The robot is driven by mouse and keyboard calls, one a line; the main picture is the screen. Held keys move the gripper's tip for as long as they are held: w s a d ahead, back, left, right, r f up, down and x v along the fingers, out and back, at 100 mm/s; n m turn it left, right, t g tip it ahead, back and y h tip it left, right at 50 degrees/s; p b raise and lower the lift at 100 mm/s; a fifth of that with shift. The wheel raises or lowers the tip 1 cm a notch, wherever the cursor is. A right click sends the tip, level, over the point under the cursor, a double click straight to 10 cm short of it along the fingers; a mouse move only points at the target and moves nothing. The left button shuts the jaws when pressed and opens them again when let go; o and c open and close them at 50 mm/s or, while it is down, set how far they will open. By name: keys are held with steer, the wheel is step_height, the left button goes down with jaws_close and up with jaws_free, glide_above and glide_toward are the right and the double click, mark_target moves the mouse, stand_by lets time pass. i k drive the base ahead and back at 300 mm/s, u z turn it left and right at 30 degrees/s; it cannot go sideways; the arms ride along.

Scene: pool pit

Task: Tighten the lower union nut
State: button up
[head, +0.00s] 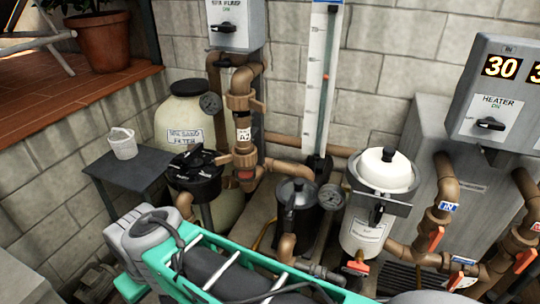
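A brown vertical pipe (243,120) stands left of centre in the head view, in front of the wall. Its upper union nut (238,102) is a thick brown collar with side lugs. A white label (243,134) sits on the pipe below it. The lower union nut (245,159) is a similar brown collar under the label, close to the black valve head on its left. A red band (246,174) shows just below this nut. I cannot tell how tight the nut is. No fingertips of my gripper show in this view.
The black valve head (194,175) has a handle on top. A cream sand filter (181,112) stands behind it. A black strainer pot (296,208) and white canister (363,225) stand right. Teal and grey structure fills the bottom.

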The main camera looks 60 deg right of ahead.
mark_target(250, 160)
steer(key=z, duration=1.35)
steer(key=k, duration=0.5)
steer(key=u, duration=1.4)
steer(key=i, duration=1.2)
steer(key=z, duration=2)
steer(key=i, duration=0.5)
